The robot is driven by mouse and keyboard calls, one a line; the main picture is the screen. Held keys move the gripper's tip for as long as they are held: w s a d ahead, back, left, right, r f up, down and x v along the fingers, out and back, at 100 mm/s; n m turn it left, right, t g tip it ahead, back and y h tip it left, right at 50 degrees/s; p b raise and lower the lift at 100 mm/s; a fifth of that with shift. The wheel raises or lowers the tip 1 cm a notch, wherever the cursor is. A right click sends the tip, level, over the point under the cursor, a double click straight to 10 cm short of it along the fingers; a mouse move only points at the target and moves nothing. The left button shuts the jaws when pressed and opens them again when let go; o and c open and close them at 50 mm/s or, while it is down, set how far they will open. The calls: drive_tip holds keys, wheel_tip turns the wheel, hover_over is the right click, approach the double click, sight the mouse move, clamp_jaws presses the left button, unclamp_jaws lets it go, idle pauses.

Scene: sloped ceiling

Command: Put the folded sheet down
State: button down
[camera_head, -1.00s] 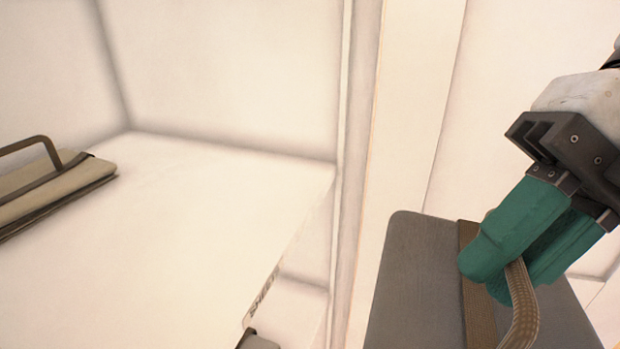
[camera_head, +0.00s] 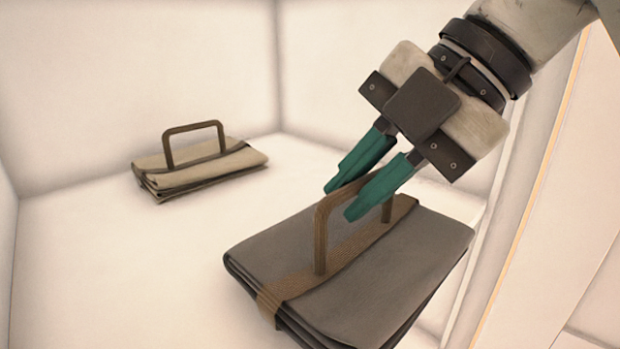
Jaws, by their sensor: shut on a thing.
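My gripper (camera_head: 347,199) has green fingers and is shut on the brown handle of a grey folded sheet (camera_head: 400,265). A brown strap runs around the sheet under the handle. The sheet is tilted, with its near edges showing several stacked folds. It hangs over the right front part of a white shelf surface (camera_head: 90,280). I cannot tell whether its underside touches the surface, since the sheet hides that part.
A second, beige folded sheet (camera_head: 205,172) with an upright brown handle lies at the back left of the surface. White walls (camera_head: 120,80) close the back and left. The surface between the two sheets is clear. A pale upright panel edge (camera_head: 530,210) stands at the right.

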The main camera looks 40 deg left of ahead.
sight(308, 200)
drive_tip(key=shift+w+a, duration=0.1)
drive_tip(key=shift+a, duration=1.15)
drive_tip(key=a, duration=0.4)
drive_tip(key=shift+w+a+r, duration=0.1)
drive_tip(key=shift+w, duration=0.05)
drive_tip(key=shift+f+b, duration=0.6)
drive_tip(key=shift+f, duration=0.1)
drive_tip(key=shift+w+f+b, duration=0.1)
drive_tip(key=shift+f+b, duration=0.1)
drive_tip(key=shift+b, duration=0.15)
drive_tip(key=shift+r, duration=0.1)
drive_tip(key=c, duration=1.1)
unclamp_jaws()
